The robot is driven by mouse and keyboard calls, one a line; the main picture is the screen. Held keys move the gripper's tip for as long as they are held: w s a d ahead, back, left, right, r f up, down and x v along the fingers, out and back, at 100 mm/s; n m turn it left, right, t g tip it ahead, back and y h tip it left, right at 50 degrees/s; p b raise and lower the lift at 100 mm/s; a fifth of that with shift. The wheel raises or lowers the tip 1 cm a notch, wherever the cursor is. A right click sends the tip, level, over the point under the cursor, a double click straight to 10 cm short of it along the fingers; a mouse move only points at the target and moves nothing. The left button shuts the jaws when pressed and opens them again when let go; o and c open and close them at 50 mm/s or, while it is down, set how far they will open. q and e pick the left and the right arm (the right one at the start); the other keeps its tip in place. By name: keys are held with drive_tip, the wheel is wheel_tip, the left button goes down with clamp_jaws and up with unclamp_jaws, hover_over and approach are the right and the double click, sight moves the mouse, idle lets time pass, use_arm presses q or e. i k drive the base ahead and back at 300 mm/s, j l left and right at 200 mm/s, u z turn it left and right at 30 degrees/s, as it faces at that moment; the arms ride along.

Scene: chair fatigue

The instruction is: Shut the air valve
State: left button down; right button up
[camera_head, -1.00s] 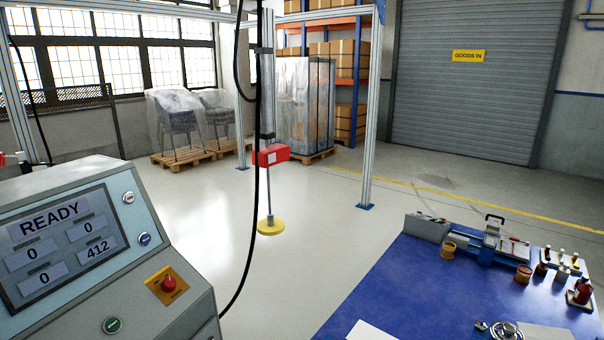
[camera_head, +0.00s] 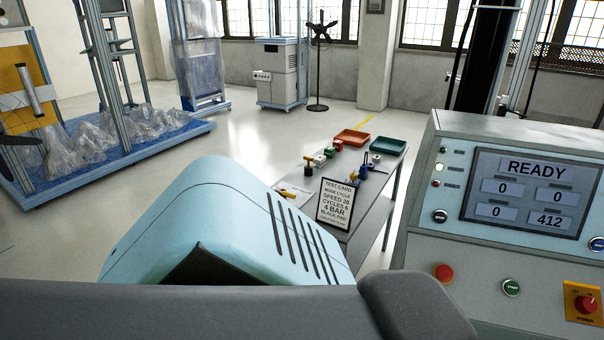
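I cannot make out an air valve for certain in the head view. The control console (camera_head: 430,262) stands at the right. Its screen (camera_head: 525,192) reads READY, with 412 in the lower right box. A red button (camera_head: 443,273), a green button (camera_head: 511,288) and a red POWER knob (camera_head: 588,304) on an orange plate are on its front. A small lamp (camera_head: 438,168) glows on its left side. Neither of my grippers is in view.
A narrow side table (camera_head: 368,212) left of the console carries a test card (camera_head: 337,203), small fittings, a red tray (camera_head: 352,137) and a green tray (camera_head: 388,146). A fan (camera_head: 320,60) and grey cabinet (camera_head: 281,75) stand behind. Open floor (camera_head: 240,140) lies left of the table.

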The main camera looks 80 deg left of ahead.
sight(284, 193)
drive_tip(key=k+j+u, duration=0.1)
drive_tip(key=u, duration=2.5)
drive_tip(key=i+j+z, duration=0.1)
drive_tip(key=j, duration=0.35)
drive_tip(key=i+j, duration=0.25)
drive_tip(key=j, duration=0.2)
drive_tip(key=i+j+z, duration=0.15)
drive_tip(key=j, duration=0.3)
drive_tip(key=i+j+z, duration=0.1)
drive_tip(key=j, duration=0.35)
drive_tip(key=i+j+z, duration=0.1)
drive_tip(key=j, duration=0.35)
drive_tip(key=i+j, duration=0.25)
drive_tip(key=j, duration=0.25)
drive_tip(key=i+j+z, duration=0.15)
drive_tip(key=j, duration=0.35)
